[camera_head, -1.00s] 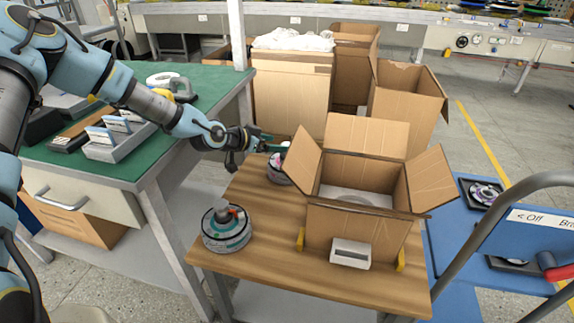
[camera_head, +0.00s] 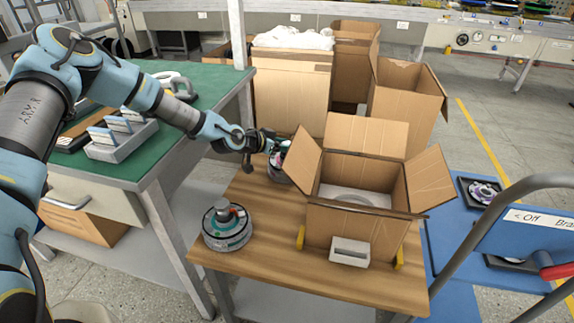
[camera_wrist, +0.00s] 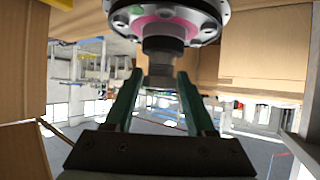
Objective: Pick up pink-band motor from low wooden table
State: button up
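The pink-band motor (camera_head: 279,173) stands at the back left of the low wooden table (camera_head: 262,270), left of the open carton. My gripper (camera_head: 277,148) is at its top and partly hides it. In the wrist view the motor's disc with its pink ring (camera_wrist: 165,22) fills the top of the picture. Its dark shaft (camera_wrist: 163,48) reaches between the two green fingers of my gripper (camera_wrist: 160,78). The fingers are apart, with a narrow gap seeming to show on each side of the shaft. Contact is not clear.
A teal-band motor (camera_head: 227,228) stands at the table's front left. An open carton (camera_head: 355,225) takes up the right half, with a grey-white block (camera_head: 350,252) before it. A green-topped workbench (camera_head: 215,85) is close on the left. The table's front strip is clear.

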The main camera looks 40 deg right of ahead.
grip_shut()
dwell(0.3)
jog(key=shift+d+r, duration=0.1)
jog(key=shift+r, duration=0.05)
jog(key=shift+r, duration=0.1)
